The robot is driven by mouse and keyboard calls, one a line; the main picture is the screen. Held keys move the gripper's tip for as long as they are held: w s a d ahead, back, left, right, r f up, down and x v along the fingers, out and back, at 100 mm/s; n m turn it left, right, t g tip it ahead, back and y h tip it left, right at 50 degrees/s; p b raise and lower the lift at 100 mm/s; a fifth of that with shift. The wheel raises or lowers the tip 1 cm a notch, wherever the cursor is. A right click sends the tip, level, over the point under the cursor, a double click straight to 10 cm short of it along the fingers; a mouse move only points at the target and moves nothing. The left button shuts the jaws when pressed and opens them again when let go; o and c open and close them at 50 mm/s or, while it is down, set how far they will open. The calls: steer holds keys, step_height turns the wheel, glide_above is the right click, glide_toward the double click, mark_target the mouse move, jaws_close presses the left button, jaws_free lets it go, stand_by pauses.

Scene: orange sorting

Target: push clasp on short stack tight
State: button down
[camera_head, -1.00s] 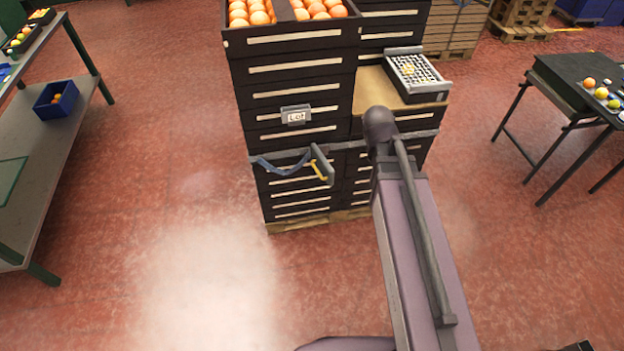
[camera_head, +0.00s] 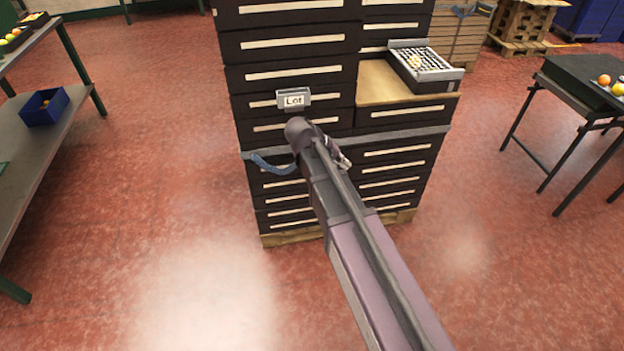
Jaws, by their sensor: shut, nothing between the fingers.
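The short stack is the lower right column of dark drawer-like crates (camera_head: 405,113), with a tan board on top, beside a taller stack (camera_head: 290,75). A grey strap (camera_head: 408,139) runs around both stacks, with a loose blue tail (camera_head: 272,165) at the front left. My arm crosses in front of the strap, its rounded end just under the Lot label. The clasp is hidden behind my arm. A small metallic piece shows at the arm's right edge; I cannot tell whether it belongs to the clasp or my gripper. My gripper cannot be made out.
A metal-edged tray (camera_head: 424,66) sits on the short stack's board. A Lot label (camera_head: 294,100) hangs on the tall stack. A table (camera_head: 590,90) with fruit stands at right. A shelf bench (camera_head: 50,135) with a blue bin (camera_head: 45,107) stands at left. The red floor in front is clear.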

steer(key=w+a+f+n+t+h+b, duration=0.1)
steer(key=a+f+t+b, duration=0.1)
steer(key=a+f+b, duration=0.2)
steer(key=w+a+f+t+h+b, duration=0.2)
steer(key=a+f+b, duration=0.1)
steer(key=a+b, duration=0.6)
steer(key=w+a+f+n+t+h+b, duration=0.1)
steer(key=w+a+f+t+b, duration=0.1)
steer(key=a+f+b, duration=0.2)
steer(key=a+b, duration=0.3)
steer(key=a, duration=0.2)
steer(key=shift+a+f+n+h, duration=0.25)
steer(key=shift+f+n+h, duration=0.05)
steer(key=shift+f+h, duration=0.1)
steer(key=shift+w+d, duration=0.1)
steer(key=shift+d, duration=0.05)
steer(key=b+x, duration=0.3)
steer(key=x, duration=1)
steer(key=shift+d, duration=0.25)
steer(key=shift+w, duration=0.15)
